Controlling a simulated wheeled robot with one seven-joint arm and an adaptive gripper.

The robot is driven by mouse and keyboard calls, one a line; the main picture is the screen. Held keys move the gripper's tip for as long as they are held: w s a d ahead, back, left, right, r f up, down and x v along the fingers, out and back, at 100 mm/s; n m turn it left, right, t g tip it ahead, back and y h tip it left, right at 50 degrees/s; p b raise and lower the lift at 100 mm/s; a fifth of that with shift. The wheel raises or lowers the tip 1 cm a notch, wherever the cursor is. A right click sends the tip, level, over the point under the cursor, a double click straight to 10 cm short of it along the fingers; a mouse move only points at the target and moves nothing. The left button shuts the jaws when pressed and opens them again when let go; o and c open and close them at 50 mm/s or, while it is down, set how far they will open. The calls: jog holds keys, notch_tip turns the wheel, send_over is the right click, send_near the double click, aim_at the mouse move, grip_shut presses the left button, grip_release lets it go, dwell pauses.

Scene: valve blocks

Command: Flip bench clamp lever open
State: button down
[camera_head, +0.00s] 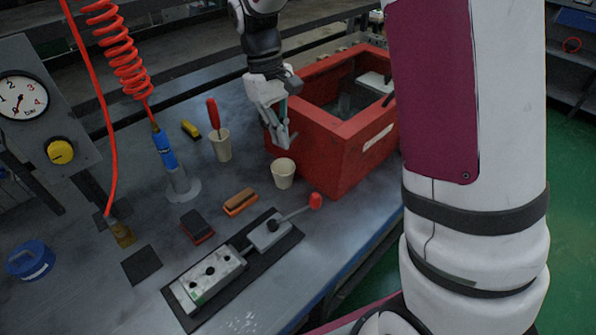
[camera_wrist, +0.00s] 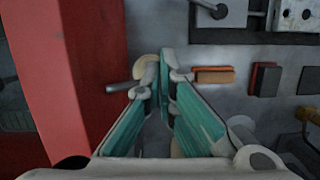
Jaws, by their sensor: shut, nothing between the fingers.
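The bench clamp (camera_head: 268,231) is a grey block on a dark base plate near the bench's front edge. Its lever (camera_head: 295,213) slants up to the right and ends in a red knob (camera_head: 316,200). In the wrist view, part of the clamp block (camera_wrist: 232,14) shows at the top edge; the red knob is out of that view. My gripper (camera_head: 284,140) is shut and empty, pointing down beside the red crate, well behind the lever and apart from it. Its teal-padded fingers converge in the wrist view (camera_wrist: 163,68).
The red crate (camera_head: 363,130) stands right of my gripper. A beige cup (camera_head: 283,174) stands just below the fingers. A valve block (camera_head: 208,280) shares the clamp's base plate. An orange-brown brush (camera_head: 240,203) and dark block (camera_head: 197,226) lie left of the clamp.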

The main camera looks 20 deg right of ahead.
jog(key=x, duration=1)
jog(key=shift+s, duration=0.1)
jog(key=shift+s+d+r, duration=0.1)
jog(key=shift+s+d, duration=0.1)
jog(key=shift+s, duration=0.35)
jog(key=shift+s+d, duration=0.2)
jog(key=shift+s, duration=0.4)
jog(key=shift+s+d, duration=0.25)
jog(key=shift+s, duration=0.45)
jog(key=shift+s, duration=0.1)
jog(key=shift+s+d+m, duration=0.2)
jog(key=shift+m, duration=0.2)
